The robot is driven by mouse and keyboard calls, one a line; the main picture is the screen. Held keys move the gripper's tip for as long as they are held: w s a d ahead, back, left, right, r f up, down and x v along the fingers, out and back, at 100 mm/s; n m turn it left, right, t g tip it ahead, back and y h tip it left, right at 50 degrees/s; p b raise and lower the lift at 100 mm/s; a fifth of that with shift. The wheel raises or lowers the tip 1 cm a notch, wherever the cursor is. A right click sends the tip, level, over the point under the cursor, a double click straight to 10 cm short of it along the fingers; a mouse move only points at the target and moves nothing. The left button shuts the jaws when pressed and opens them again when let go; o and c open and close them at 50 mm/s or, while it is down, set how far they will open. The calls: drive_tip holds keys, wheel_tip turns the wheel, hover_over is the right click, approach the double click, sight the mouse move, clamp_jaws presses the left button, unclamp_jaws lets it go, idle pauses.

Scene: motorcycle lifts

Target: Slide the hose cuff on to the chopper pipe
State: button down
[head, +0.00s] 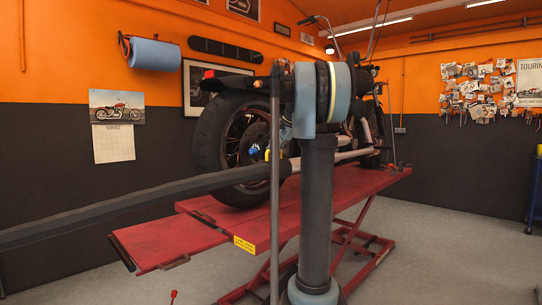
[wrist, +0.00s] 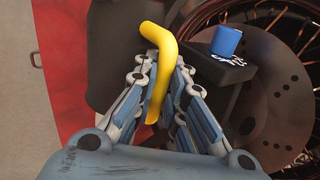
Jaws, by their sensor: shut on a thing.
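The dark hose (head: 150,199) runs in from the left, and its cuff end (head: 287,168) is beside the rear wheel. The light chopper pipe (head: 345,156) lies in line with it, partly behind my arm. I cannot tell whether the cuff is touching or around the pipe. In the wrist view, my gripper (wrist: 160,105) is shut on a bent yellow handle (wrist: 158,50), which rises in front of a dark body (wrist: 115,60), seemingly the cuff. A small yellow patch (head: 267,155) shows by the cuff in the head view. My arm hides most of the gripper there.
A blue cap (wrist: 225,41) on a black block (wrist: 222,72) sits close right of the gripper, before the brake disc (wrist: 270,105). The motorcycle's rear tyre (head: 211,140) stands on the red lift (head: 205,238). Grey floor (head: 450,235) is open at right.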

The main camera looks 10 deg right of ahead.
drive_tip(key=c, duration=1.6)
unclamp_jaws()
drive_tip(key=shift+o, duration=0.2)
drive_tip(key=v, duration=1.1)
drive_tip(key=s+a+f+n+g+h, duration=0.1)
drive_tip(key=s+a+f+n, duration=0.2)
drive_tip(key=s+f, duration=0.75)
drive_tip(key=s+a+f+n+g+h, duration=0.1)
drive_tip(key=s+a+f+n, duration=0.25)
drive_tip(key=s+f, duration=0.75)
drive_tip(key=s+f+n+h, duration=0.1)
drive_tip(key=s+f+n, duration=0.1)
drive_tip(key=s+f, duration=0.8)
drive_tip(key=s+f+n+g+h, duration=0.1)
drive_tip(key=s+f+n, duration=0.1)
drive_tip(key=s+f, duration=0.7)
wheel_tip(320, 180, down, 5)
drive_tip(key=shift+s+f, duration=0.1)
drive_tip(key=shift+s, duration=0.25)
drive_tip(key=shift+n, duration=0.25)
